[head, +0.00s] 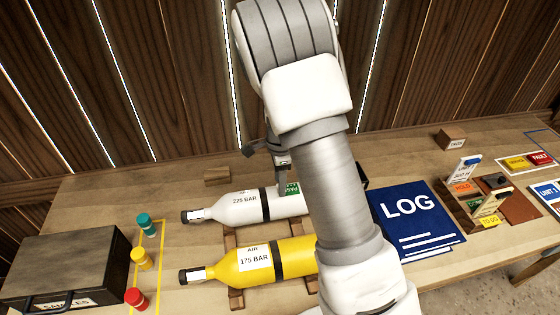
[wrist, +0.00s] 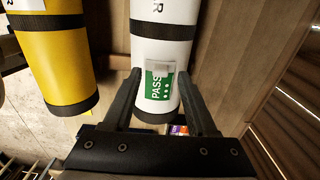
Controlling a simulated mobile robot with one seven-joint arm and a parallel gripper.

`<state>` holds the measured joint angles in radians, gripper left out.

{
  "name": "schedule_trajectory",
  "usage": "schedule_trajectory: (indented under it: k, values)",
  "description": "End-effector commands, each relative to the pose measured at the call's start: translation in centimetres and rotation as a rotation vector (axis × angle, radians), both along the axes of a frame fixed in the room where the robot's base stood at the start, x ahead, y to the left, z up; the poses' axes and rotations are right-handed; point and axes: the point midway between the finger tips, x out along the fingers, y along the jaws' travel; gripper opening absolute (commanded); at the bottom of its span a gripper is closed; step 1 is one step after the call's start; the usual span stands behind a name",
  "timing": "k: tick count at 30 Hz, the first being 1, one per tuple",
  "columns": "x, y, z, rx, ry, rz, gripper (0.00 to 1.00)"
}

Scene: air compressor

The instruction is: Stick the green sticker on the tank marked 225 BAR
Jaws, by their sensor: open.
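The white tank (head: 222,208) marked 225 BAR lies on its side on a wooden rack, its neck to the left. The green sticker (head: 291,189), lettered PASS, shows on the tank's body to the right of the black band. In the wrist view the green sticker (wrist: 158,88) appears flat against the white tank (wrist: 160,24), near its end, with a small grey tab at its top edge. My gripper (wrist: 160,74) is open, its two fingers on either side of the tank's end and the sticker. In the head view my arm hides the tank's right end.
A yellow tank (head: 235,270) marked 175 BAR lies just in front, parallel. A blue LOG book (head: 412,212) and a sticker holder (head: 462,187) are to the right. Small coloured caps (head: 140,258) and a dark case (head: 62,268) are at the left. A wooden wall stands behind.

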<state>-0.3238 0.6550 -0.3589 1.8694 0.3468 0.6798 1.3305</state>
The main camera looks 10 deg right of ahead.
Motion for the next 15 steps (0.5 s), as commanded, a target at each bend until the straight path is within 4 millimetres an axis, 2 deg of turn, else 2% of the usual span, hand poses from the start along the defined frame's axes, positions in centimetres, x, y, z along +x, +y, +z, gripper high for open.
schedule_trajectory:
  k: [5,15]
  values:
    - [0.2,0.1,3.5,0.002,-0.007,0.001,0.58]
    - [0.1,0.1,11.8,0.002,-0.006,0.000,0.58]
